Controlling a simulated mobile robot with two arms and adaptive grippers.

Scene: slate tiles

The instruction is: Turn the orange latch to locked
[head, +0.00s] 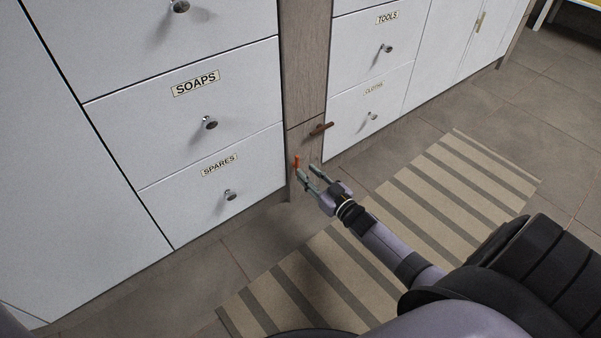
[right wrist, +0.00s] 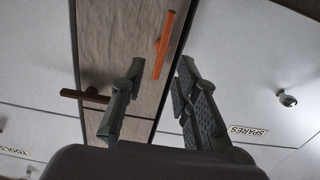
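The orange latch (head: 296,163) is a slim bar on the narrow wooden panel between the white drawer fronts. It stands about upright in the head view, low on the panel. My right gripper (head: 311,174) is open and empty, right in front of the panel and close to the latch. In the right wrist view the latch (right wrist: 164,45) appears as a slightly slanted orange bar, with one end between my open fingertips (right wrist: 160,72). I cannot tell whether a finger touches it. My left gripper is not in view.
A brown bar handle (head: 321,129) sticks out of the wooden panel above the latch; it also shows in the right wrist view (right wrist: 84,96). Drawers with round knobs flank the panel, such as the SPARES knob (head: 230,195). A striped rug (head: 455,180) lies on the tiles.

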